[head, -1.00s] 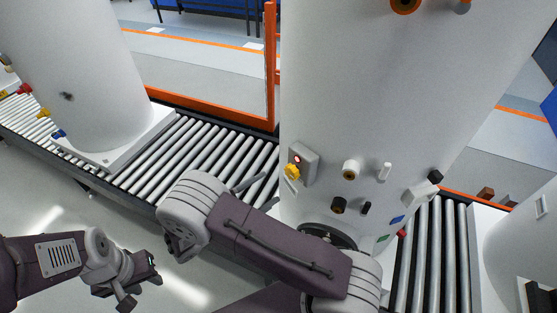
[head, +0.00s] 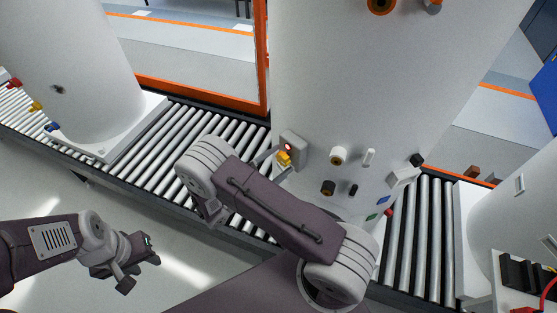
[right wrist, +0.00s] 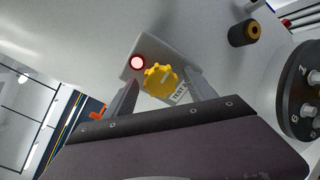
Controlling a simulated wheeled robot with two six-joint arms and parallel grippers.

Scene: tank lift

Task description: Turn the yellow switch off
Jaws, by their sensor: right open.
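The yellow switch (head: 284,158) is a notched knob on a small grey box (head: 297,147) low on the large white tank. A red light glows beside it on the box. In the right wrist view the yellow switch (right wrist: 160,81) sits between the two spread fingers of my right gripper (right wrist: 163,88), with the red lamp (right wrist: 138,62) at its upper left. The right gripper (head: 268,163) is open; I cannot tell whether a finger touches the knob. A label reading "TEST" is partly hidden below it. My left gripper (head: 141,267) is open and empty over the floor.
The white tank (head: 390,90) stands on a roller conveyor (head: 188,140). Several fittings, such as a dark-capped stub (head: 328,188) and a white one (head: 339,155), stick out right of the switch. Another tank (head: 75,70) stands at left.

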